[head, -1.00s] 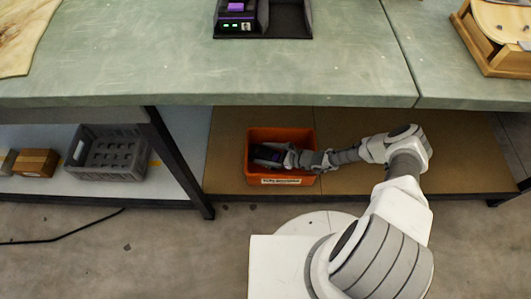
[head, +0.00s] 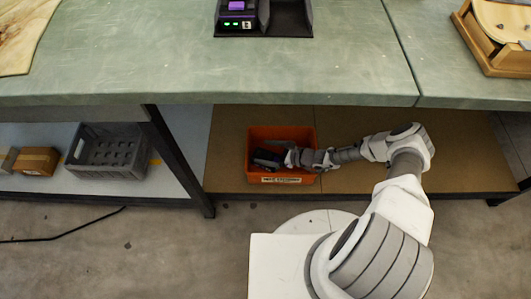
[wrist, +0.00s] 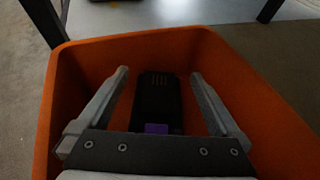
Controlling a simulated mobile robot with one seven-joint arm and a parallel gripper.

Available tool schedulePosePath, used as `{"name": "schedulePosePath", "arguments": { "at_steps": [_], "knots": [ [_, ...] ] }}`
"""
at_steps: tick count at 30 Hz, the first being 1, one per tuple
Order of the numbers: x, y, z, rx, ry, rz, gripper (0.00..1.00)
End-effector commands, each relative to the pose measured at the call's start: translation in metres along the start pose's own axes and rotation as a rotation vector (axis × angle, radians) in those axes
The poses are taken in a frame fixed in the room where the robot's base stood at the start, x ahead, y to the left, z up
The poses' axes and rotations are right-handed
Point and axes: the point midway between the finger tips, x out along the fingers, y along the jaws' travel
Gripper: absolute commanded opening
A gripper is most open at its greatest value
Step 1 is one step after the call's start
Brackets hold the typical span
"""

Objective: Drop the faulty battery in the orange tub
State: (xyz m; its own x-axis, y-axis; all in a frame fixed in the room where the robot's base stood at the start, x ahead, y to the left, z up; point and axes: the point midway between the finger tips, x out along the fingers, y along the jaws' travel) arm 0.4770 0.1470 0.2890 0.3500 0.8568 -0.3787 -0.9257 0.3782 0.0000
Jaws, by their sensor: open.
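The orange tub (head: 283,179) stands on the brown lower shelf under the bench, with a label on its front. In the wrist view the tub (wrist: 255,90) surrounds my gripper. A black battery with a purple patch (wrist: 157,100) lies inside the tub, between and beyond my fingers. My gripper (wrist: 160,78) is open, its two grey fingers apart on either side of the battery, with gaps showing on both sides. In the head view my gripper (head: 272,158) reaches into the tub from the right, and the battery is hard to make out there.
A black charger (head: 262,18) with green lights and a purple-marked battery stands on the green bench top (head: 200,75). A grey crate (head: 107,152) and a cardboard box (head: 37,161) sit on the left shelf. The bench edge overhangs the tub.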

Motion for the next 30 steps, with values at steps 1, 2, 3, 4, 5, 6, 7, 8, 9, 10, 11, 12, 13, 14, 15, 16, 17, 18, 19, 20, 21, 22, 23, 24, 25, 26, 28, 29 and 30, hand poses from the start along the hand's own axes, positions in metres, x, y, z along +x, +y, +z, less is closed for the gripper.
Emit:
{"name": "schedulePosePath", "arguments": {
  "at_steps": [1, 2, 3, 4, 5, 6, 7, 8, 9, 10, 11, 12, 13, 14, 15, 16, 17, 18, 19, 20, 21, 22, 23, 24, 25, 26, 28, 29, 30],
  "knots": [
    [-0.016, -0.002, 0.002, 0.001, 0.006, -0.005, 1.00],
    [-0.023, -0.002, 0.002, 0.001, 0.006, -0.005, 1.00],
    [-0.033, -0.002, 0.002, 0.003, 0.005, -0.005, 1.00],
    [-0.040, -0.002, 0.002, 0.002, 0.005, -0.005, 1.00],
    [-0.047, -0.002, 0.002, 0.001, 0.006, -0.005, 1.00],
    [-0.057, -0.002, 0.002, 0.001, 0.006, -0.004, 1.00],
    [-0.063, -0.001, 0.002, 0.002, 0.005, -0.004, 1.00],
    [-0.070, -0.002, 0.002, 0.002, 0.005, -0.005, 1.00],
    [-0.078, -0.001, 0.001, 0.002, 0.006, -0.004, 1.00],
    [-0.084, -0.001, 0.001, 0.001, 0.005, -0.004, 1.00],
    [-0.089, -0.001, 0.001, 0.001, 0.005, -0.004, 1.00],
    [-0.096, -0.001, 0.001, 0.001, 0.006, -0.003, 1.00],
    [-0.100, -0.001, 0.000, 0.001, 0.005, -0.003, 1.00],
    [-0.103, -0.001, 0.000, 0.002, 0.005, -0.003, 1.00],
    [-0.107, -0.001, 0.000, 0.002, 0.004, -0.003, 1.00],
    [-0.110, -0.001, 0.000, 0.002, 0.004, -0.003, 1.00],
    [-0.112, -0.001, -0.001, 0.002, 0.004, -0.002, 1.00],
    [-0.115, 0.000, -0.001, 0.001, 0.005, -0.002, 1.00],
    [-0.116, 0.000, -0.001, 0.001, 0.005, -0.002, 1.00],
    [-0.117, 0.000, -0.001, 0.001, 0.005, -0.001, 1.00],
    [-0.117, 0.000, -0.001, 0.001, 0.005, -0.001, 1.00],
    [-0.117, 0.000, -0.002, 0.001, 0.004, -0.001, 1.00],
    [-0.118, 0.000, -0.002, 0.001, 0.004, -0.001, 1.00],
    [-0.117, 0.000, -0.002, 0.001, 0.004, -0.001, 1.00],
    [-0.117, 0.000, -0.002, 0.001, 0.004, -0.001, 1.00],
    [-0.117, 0.000, -0.002, 0.001, 0.004, -0.001, 1.00],
    [-0.117, 0.000, -0.002, 0.001, 0.004, -0.001, 1.00],
    [-0.117, 0.000, -0.002, 0.001, 0.004, -0.001, 1.00],
    [-0.117, 0.000, -0.002, 0.001, 0.004, -0.001, 1.00]
  ]
}}
